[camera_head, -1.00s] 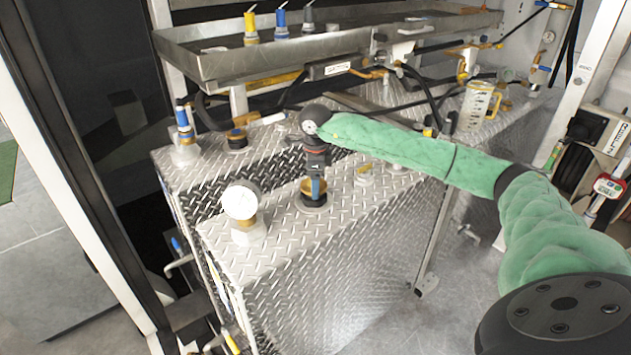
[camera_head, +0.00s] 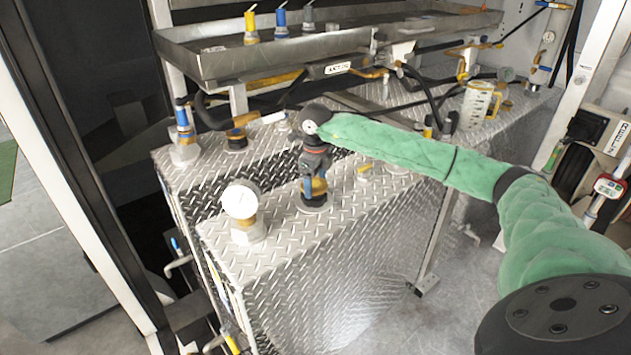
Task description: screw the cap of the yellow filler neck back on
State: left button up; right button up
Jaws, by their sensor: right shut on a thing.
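The yellow cap (camera_head: 319,187) is on top of the filler neck (camera_head: 314,204), whose dark round base stands on the near diamond-plate tank. My right gripper (camera_head: 314,188) points down from above, with its blue-marked fingers around the cap and shut on it. The cap sits upright, low against the neck. The fingers partly hide it, so I cannot see how its thread sits. My left gripper is not in view.
A white round gauge (camera_head: 241,202) stands left of the neck on the same tank top (camera_head: 276,222). A metal tray (camera_head: 220,62) with yellow, blue and grey spouts is behind.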

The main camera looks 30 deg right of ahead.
jog(key=m, duration=0.4)
jog(key=shift+a+m, duration=0.1)
jog(key=shift+m, duration=0.3)
jog(key=shift+m, duration=0.3)
jog(key=m, duration=0.3)
jog(key=shift+m, duration=0.3)
jog(key=shift+a+m, duration=0.1)
jog(key=shift+m, duration=0.6)
jog(key=m, duration=0.3)
jog(key=shift+a+f+m+p, duration=0.1)
jog(key=shift+m+p, duration=0.25)
jog(key=shift+m, duration=0.65)
